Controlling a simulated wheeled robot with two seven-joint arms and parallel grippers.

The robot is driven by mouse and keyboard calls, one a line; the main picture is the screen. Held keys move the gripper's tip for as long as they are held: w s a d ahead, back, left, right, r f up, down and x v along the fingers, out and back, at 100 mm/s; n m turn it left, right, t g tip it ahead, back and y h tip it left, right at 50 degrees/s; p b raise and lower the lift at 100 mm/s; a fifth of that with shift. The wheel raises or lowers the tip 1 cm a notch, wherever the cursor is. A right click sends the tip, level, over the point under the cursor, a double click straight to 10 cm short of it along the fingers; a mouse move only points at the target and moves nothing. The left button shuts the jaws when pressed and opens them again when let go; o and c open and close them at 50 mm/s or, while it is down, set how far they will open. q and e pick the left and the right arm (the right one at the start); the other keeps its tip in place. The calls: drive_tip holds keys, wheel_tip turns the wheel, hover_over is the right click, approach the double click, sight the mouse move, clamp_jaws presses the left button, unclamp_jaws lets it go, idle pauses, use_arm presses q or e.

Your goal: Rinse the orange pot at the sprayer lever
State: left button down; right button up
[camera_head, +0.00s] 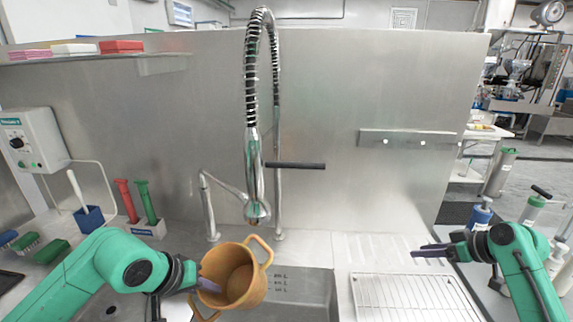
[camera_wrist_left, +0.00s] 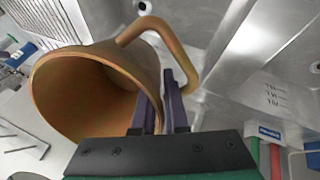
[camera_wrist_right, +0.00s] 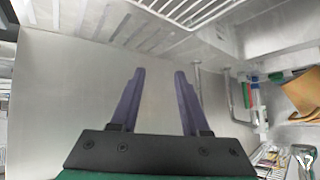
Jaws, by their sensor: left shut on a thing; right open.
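The orange pot (camera_head: 247,285) is below the sprayer head (camera_head: 257,208), apart from it, over the sink's left part. It is tilted, with its mouth facing up and left and two loop handles showing. My left gripper (camera_head: 208,285) is shut on the pot's rim wall; in the left wrist view the pot (camera_wrist_left: 115,60) has the fingers (camera_wrist_left: 161,110) at its edge beside one handle. The dark sprayer lever (camera_head: 296,166) sticks out to the right of the sprayer. My right gripper (camera_head: 432,250) is open and empty, right of the lever and lower; it also shows in the right wrist view (camera_wrist_right: 155,90).
The sink (camera_head: 300,290) lies under and right of the pot. A wire rack (camera_head: 410,298) lies on the drainboard below my right gripper. A faucet pipe (camera_head: 207,205) stands left of the sprayer. Red and green tools (camera_head: 147,200) and brushes (camera_head: 50,250) are at the left.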

drive_tip(key=a+r+n+y, duration=0.5)
drive_tip(key=a+r+y, duration=0.1)
drive_tip(key=a+r, duration=0.65)
drive_tip(key=n+g+y, duration=0.6)
drive_tip(key=n+g, duration=0.1)
drive_tip(key=n, duration=0.2)
approach(264, 164)
drive_tip(key=a, duration=0.6)
drive_tip(key=shift+w+a+f, duration=0.1)
drive_tip(key=shift+w+f, duration=0.05)
drive_tip(key=shift+w, duration=0.25)
clamp_jaws()
